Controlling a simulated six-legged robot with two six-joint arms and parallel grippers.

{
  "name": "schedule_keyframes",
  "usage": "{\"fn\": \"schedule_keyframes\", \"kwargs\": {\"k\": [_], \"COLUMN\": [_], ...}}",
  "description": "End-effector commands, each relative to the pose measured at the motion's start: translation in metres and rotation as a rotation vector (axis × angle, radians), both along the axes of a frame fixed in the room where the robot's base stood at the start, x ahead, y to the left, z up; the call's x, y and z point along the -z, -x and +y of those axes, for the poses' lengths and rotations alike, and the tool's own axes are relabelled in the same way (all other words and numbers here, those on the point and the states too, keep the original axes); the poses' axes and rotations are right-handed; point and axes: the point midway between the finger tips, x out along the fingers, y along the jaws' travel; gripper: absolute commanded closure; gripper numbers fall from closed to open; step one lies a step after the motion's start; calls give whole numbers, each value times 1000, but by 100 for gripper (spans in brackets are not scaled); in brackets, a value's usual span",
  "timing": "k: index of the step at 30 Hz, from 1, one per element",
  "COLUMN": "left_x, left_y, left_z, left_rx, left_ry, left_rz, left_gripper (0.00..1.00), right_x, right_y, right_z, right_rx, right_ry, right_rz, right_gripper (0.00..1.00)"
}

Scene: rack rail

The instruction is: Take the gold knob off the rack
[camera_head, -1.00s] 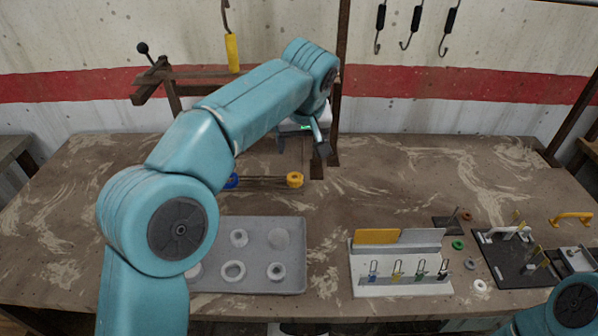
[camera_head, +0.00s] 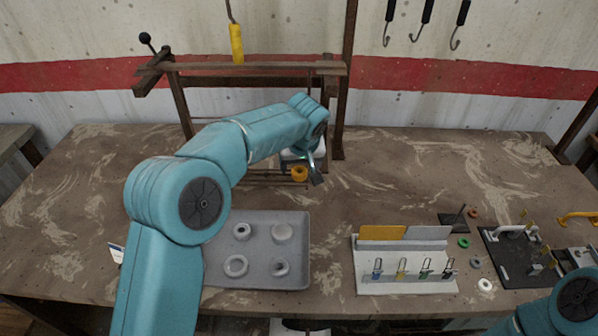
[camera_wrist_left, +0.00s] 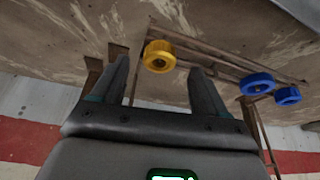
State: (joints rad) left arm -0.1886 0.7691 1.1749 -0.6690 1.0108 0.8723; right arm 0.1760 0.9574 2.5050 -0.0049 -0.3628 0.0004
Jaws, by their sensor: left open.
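The gold knob (camera_head: 299,174) is at the right end of a low rail on the dark rack (camera_head: 240,69). In the left wrist view the gold knob (camera_wrist_left: 159,56) appears between the tips of my left gripper (camera_wrist_left: 158,68), with a gap on both sides. My left gripper (camera_head: 316,168) is open and empty, just above and right of the knob in the head view. Its distance from the knob in depth is hard to tell. My right gripper is out of view.
Two blue knobs (camera_wrist_left: 257,84) (camera_wrist_left: 287,96) sit further along the rail; my arm hides them in the head view. A grey tray (camera_head: 215,276) with white rings lies in front. The table between rack and stand is clear.

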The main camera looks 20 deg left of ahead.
Motion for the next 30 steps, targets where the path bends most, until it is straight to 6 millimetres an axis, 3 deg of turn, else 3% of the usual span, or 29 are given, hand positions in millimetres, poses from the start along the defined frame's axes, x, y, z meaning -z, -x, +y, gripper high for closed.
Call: {"fn": "schedule_keyframes", "kwargs": {"k": [6,12,13,18,30], "left_x": [23,24,24,24,19], "left_y": [-9,-10,-10,-10,-10], "left_z": [5,5,5,5,5], "left_rx": [0,0,0,0,0], "left_ry": [0,0,0,1,1], "left_rz": [1,0,0,0,-3], "left_gripper": [26,26,29,85,87], "right_x": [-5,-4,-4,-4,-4], "right_y": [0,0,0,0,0], "right_z": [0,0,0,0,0], "right_rx": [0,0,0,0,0], "right_ry": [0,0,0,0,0], "right_rz": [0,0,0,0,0], "right_gripper": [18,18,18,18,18]}}
